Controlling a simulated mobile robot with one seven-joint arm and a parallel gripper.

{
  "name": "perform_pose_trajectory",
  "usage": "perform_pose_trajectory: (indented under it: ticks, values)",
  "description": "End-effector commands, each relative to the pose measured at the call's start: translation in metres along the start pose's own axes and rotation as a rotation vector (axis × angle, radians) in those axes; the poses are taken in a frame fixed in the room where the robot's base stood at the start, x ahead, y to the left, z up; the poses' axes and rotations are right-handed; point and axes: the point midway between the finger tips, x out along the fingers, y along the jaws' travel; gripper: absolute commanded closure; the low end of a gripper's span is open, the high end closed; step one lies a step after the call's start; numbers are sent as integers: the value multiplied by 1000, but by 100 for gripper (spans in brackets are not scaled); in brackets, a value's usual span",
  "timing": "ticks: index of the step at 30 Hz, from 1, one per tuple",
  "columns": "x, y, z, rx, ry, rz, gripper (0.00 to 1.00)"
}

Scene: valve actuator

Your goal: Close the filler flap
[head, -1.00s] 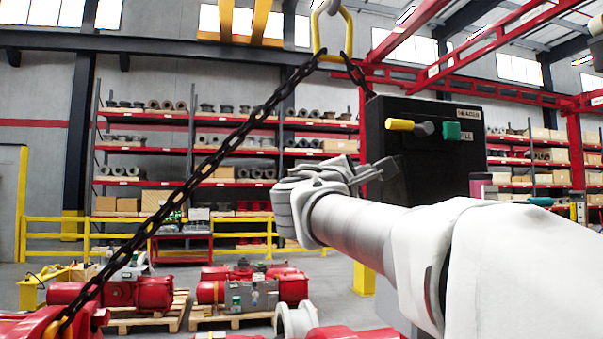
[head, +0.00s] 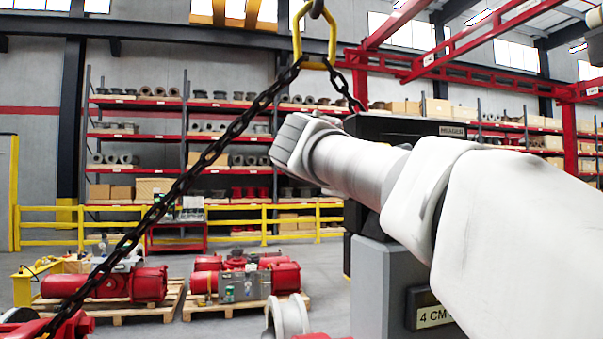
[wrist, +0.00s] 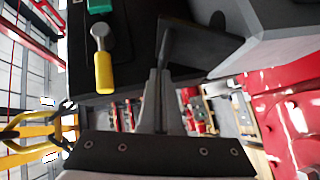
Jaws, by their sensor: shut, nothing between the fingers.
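In the wrist view my gripper (wrist: 160,80) is shut and empty, its narrow fingers together in front of a black box (wrist: 128,40). A dark flat plate (wrist: 205,45), apparently the filler flap, stands out beside the fingertips. I cannot tell whether they touch it. The box carries a yellow-handled lever (wrist: 103,70) and a green knob (wrist: 98,5), left of the fingers. In the head view the black box (head: 395,126), with its HEADER label (head: 460,131), is mostly behind my arm. My fingertips and the flap are hidden there.
A grey housing (head: 385,290) with a 4 CM label (head: 434,317) stands below the box. A black chain (head: 200,165) hangs slanting from a yellow link (head: 314,38) on the left. Red actuators (head: 245,277) lie on pallets, with shelves behind. Open floor shows between.

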Motion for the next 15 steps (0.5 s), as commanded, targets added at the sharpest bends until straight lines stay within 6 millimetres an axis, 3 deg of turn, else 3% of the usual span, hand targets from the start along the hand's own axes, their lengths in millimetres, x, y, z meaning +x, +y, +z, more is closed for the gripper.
perform_pose_trajectory:
  ticks: [15]
  values:
    - [34, 12, 32, 121, -2, -127, 100]
